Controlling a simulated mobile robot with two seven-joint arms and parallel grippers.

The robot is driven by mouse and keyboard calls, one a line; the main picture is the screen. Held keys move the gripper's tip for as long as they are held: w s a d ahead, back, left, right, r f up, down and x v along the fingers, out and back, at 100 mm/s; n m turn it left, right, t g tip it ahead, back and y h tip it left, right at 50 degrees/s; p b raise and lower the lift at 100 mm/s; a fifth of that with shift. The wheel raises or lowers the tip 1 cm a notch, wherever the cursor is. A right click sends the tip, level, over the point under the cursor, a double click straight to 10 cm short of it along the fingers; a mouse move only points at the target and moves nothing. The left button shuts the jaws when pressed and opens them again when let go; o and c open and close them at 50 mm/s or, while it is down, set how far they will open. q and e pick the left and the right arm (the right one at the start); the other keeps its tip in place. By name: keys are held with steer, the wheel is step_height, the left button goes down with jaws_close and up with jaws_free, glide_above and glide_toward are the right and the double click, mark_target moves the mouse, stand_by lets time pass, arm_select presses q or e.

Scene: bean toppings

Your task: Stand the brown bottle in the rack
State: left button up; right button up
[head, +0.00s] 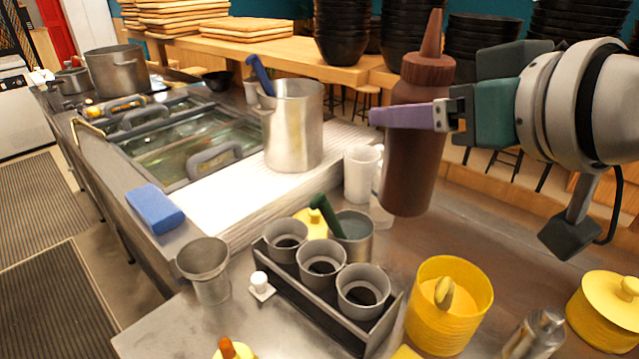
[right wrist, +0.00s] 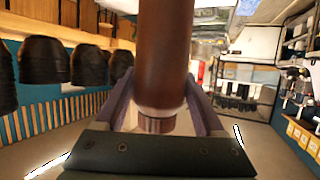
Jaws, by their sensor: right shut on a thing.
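The brown bottle (head: 411,170) is upright in the head view, with a pointed brown nozzle on top. My right gripper (head: 410,116) is shut on it and holds it in the air above the counter. The right wrist view shows the brown bottle (right wrist: 165,60) between the purple fingers of the right gripper (right wrist: 163,98). The rack (head: 281,291) is a dark metal holder on the counter, to the left of and below the bottle. It has a row of three grey cups with dark openings. My left gripper is not in view.
A yellow tub (head: 449,305) stands right of the rack, and a white mug (head: 361,174) and grey pot (head: 354,237) stand behind it. A tall steel pot (head: 294,128) is farther back. A steel cup (head: 205,268) stands left. A yellow lidded jar (head: 606,309) is at right.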

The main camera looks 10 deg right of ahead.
step_height(320, 180, down, 20)
steer(key=w+a+m+h+b, duration=0.1)
steer(key=w+a+b, duration=0.1)
steer(key=b, duration=0.2)
steer(key=shift+a+r+h, duration=0.25)
steer(key=shift+a+h, duration=0.05)
steer(key=shift+a, duration=0.1)
